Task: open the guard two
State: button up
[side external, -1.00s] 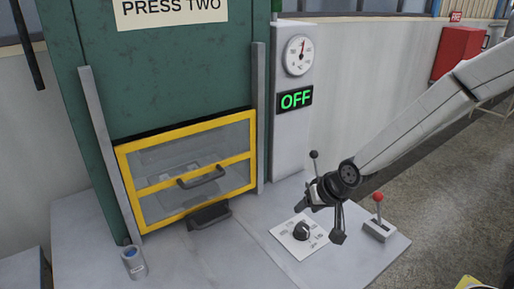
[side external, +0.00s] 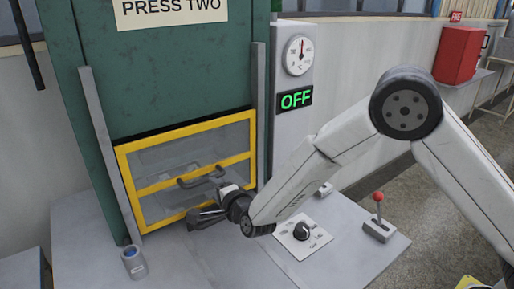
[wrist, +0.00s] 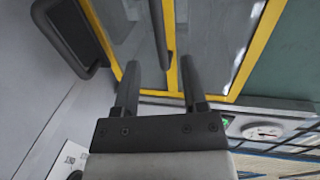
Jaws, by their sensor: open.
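The guard (side external: 148,163) of press two is a clear panel in a yellow frame with a middle bar. It is down, covering the press opening. Its dark handle (side external: 190,183) sits on the panel's middle. My gripper (side external: 206,212) is at the guard's lower right, just below the handle, in the side view. In the wrist view my gripper (wrist: 158,65) is open and empty, with the handle bar (wrist: 158,28) in line with the gap between the fingers. I cannot tell how far the fingertips are from the bar. My wrist hides the guard's lower right corner.
A dark bracket-like part (wrist: 75,38) lies close by in the wrist view. A dial plate (side external: 303,236) and a red-knobbed lever (side external: 378,215) are on the bench at right. A small grey canister (side external: 134,264) stands left. The sign reads OFF (side external: 295,99).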

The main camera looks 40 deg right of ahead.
aim_at(205, 182)
jog(key=shift+x, duration=3.9)
grip_shut()
